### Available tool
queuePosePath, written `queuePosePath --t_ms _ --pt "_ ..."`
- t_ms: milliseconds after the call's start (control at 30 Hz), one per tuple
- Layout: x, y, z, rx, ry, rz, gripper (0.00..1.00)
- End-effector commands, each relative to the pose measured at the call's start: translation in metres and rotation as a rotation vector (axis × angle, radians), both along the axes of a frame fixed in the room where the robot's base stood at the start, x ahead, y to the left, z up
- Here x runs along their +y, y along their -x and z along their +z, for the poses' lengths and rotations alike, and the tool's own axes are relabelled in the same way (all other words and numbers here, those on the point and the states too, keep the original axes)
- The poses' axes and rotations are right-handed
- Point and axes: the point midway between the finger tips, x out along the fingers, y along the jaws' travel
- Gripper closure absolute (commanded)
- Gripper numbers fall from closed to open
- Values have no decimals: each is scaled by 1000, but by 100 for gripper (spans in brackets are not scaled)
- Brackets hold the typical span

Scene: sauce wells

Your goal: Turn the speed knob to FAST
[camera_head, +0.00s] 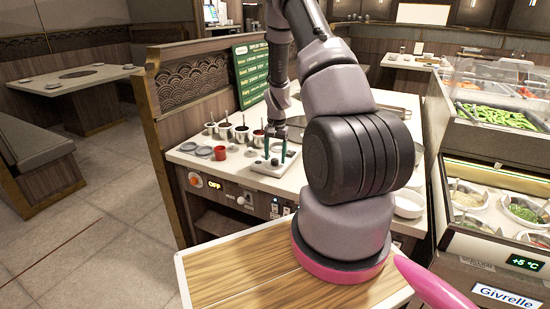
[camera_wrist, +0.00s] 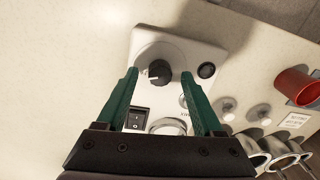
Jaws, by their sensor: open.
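The speed knob (camera_wrist: 161,70) is a round black dial with a white mark pointing left in the wrist view. It sits on a white control box (camera_wrist: 205,55), which stands on the counter in the head view (camera_head: 262,168). The lettering around the knob is too small to read. My gripper (camera_wrist: 160,73) has two green fingers, open, with one on each side of the knob in the wrist view; contact cannot be told. In the head view my gripper (camera_head: 276,150) points down over the box and hides the knob.
The box also carries a black rocker switch (camera_wrist: 136,120), a round black button (camera_wrist: 207,70) and a pale round part (camera_wrist: 167,127). A red cup (camera_head: 220,153) and several metal sauce wells (camera_head: 240,134) are nearby. A green menu board (camera_head: 250,72) stands behind.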

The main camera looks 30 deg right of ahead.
Motion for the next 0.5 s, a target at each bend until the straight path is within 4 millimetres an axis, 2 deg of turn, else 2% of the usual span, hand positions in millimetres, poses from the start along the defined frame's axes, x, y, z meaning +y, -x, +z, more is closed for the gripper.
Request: queuePosePath --t_ms 300,500 --pt "-2 0 63 -6 1 2 31" --pt "-3 2 92 -4 1 1 31"
